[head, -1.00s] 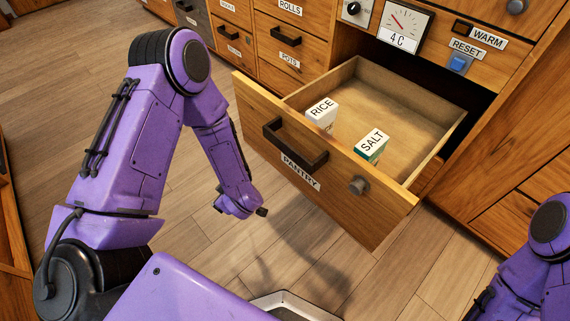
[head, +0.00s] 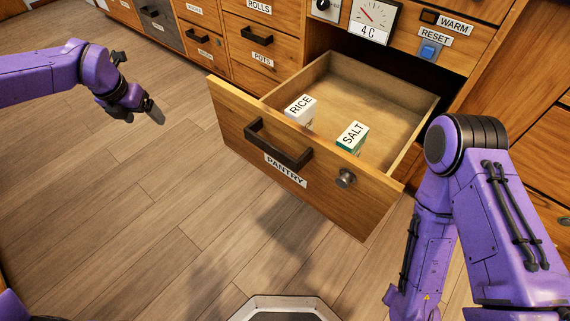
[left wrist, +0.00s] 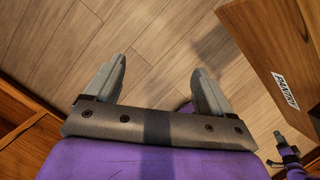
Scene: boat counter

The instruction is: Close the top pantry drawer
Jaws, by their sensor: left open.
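The pantry drawer (head: 300,185) stands pulled far out of the cabinet. Its wooden front has a dark bar handle (head: 277,145), a PANTRY label and a round grey knob (head: 345,178). Inside lie a RICE box (head: 300,109) and a SALT box (head: 352,137). The front also shows at the right of the left wrist view (left wrist: 270,60). My left gripper (head: 143,108) is open and empty, left of the drawer front and apart from it; its spread fingers show in the left wrist view (left wrist: 160,78). What looks like my right gripper (left wrist: 281,143) is small near the drawer front; its jaws are unclear.
More closed drawers (head: 248,45) line the cabinet at the back left. A gauge (head: 375,20) and a blue RESET button (head: 428,50) sit above the open drawer. My right arm stands close to the drawer's right side. The wood floor (head: 130,220) left of the drawer is clear.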

